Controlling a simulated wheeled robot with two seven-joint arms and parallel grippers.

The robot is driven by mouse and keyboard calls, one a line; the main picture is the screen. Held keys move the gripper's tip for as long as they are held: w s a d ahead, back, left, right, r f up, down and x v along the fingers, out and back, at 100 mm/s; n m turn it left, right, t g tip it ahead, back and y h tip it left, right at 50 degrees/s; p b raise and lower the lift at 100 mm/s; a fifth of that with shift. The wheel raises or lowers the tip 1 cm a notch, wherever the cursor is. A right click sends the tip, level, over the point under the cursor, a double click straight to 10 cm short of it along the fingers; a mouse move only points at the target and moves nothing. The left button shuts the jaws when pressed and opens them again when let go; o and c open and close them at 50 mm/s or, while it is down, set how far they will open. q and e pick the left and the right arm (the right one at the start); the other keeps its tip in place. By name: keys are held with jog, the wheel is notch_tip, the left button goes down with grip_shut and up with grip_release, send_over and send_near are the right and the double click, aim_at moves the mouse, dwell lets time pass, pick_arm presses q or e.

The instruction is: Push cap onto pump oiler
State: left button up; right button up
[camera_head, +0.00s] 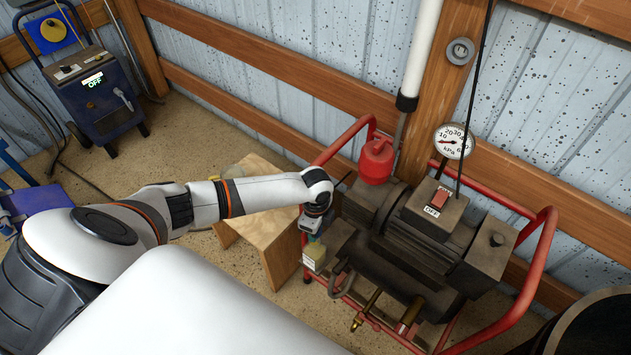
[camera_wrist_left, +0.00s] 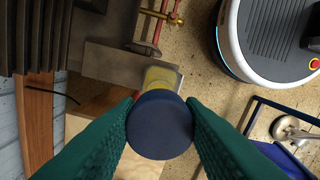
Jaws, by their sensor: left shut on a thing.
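My left gripper (camera_wrist_left: 160,118) is shut on a round dark blue piece (camera_wrist_left: 160,126), with a green finger on each side; it looks like a cap. A pale yellow piece (camera_wrist_left: 161,77) shows just beyond it, and I cannot tell whether the two touch. In the head view my left gripper (camera_head: 312,226) is at the left side of the dark pump machine, with a yellowish piece (camera_head: 314,256) just below it. A red can (camera_head: 377,160) stands at the machine's back left; I cannot tell whether it is the pump oiler. My right gripper is not in view.
The dark machine (camera_head: 430,225) sits in a red tube frame (camera_head: 535,270), with a gauge (camera_head: 452,140) above it. A wooden stool (camera_head: 262,225) stands under my left arm. A blue unit (camera_head: 95,95) stands at the back left, with open floor around it.

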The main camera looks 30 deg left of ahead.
pick_arm(q)
jog(key=shift+f+b, duration=0.7)
jog(key=shift+f, duration=1)
jog(key=shift+p, duration=0.5)
jog(key=shift+f+b, duration=0.75)
jog(key=shift+f, duration=0.3)
jog(key=o, duration=1.1)
jog(key=shift+r, duration=0.1)
jog(key=shift+c, duration=0.2)
jog(key=shift+r, duration=0.1)
jog(key=shift+r+p, duration=2.95)
jog(key=shift+p, duration=0.35)
